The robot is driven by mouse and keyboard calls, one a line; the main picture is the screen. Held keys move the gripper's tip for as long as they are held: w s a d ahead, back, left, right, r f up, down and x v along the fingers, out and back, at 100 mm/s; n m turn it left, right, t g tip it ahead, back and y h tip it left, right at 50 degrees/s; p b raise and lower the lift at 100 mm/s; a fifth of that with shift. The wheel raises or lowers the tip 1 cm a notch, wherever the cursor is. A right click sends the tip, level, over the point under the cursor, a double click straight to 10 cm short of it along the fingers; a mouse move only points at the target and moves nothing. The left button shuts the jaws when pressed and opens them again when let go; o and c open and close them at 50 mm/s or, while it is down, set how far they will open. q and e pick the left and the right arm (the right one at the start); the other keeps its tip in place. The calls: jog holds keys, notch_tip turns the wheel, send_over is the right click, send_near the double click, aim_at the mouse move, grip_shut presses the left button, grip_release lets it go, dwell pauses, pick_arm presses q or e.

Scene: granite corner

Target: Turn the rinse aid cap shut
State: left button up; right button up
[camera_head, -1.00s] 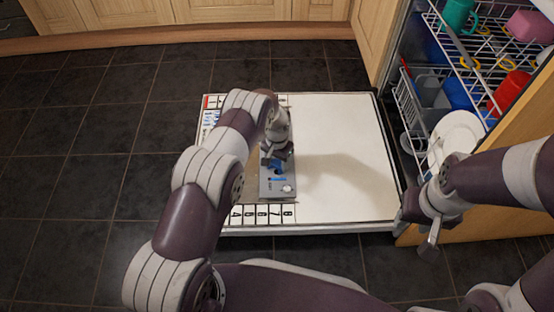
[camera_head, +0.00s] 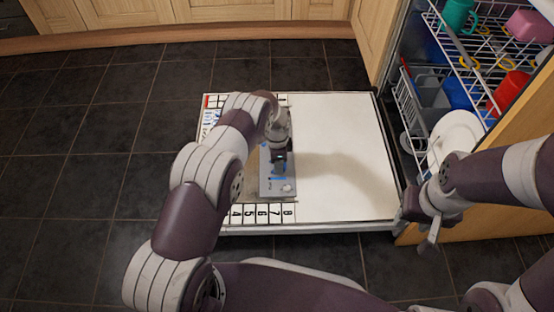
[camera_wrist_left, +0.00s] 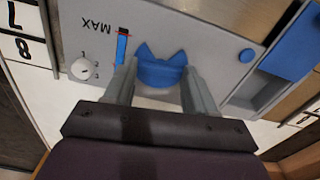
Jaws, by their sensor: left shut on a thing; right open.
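The rinse aid cap is a blue winged knob (camera_wrist_left: 158,68) on the grey dispenser panel (camera_wrist_left: 210,28), seen in the left wrist view. My left gripper (camera_wrist_left: 161,82) has one finger on each side of it and is shut on it. In the head view the dispenser panel (camera_head: 277,188) lies on the white door, with my left gripper (camera_head: 280,158) over it, hiding most of the cap. A "MAX" mark and a small white dial (camera_wrist_left: 83,69) sit beside the cap. My right gripper (camera_head: 426,228) is open and empty, right of the door.
The open dishwasher door (camera_head: 345,150) lies flat, its right half bare. A strip of numbered marks (camera_head: 262,213) runs along its front edge. At the right, racks (camera_head: 410,105) hold cups and a white plate (camera_head: 456,135). A blue lid (camera_wrist_left: 292,45) sits beside the cap.

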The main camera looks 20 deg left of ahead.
pick_arm(q)
jog(key=shift+m, duration=0.6)
jog(key=o, duration=1)
jog(key=shift+o, duration=0.2)
notch_tip(320, 180, up, 13)
jog(key=p, duration=0.7)
jog(key=shift+f, duration=0.15)
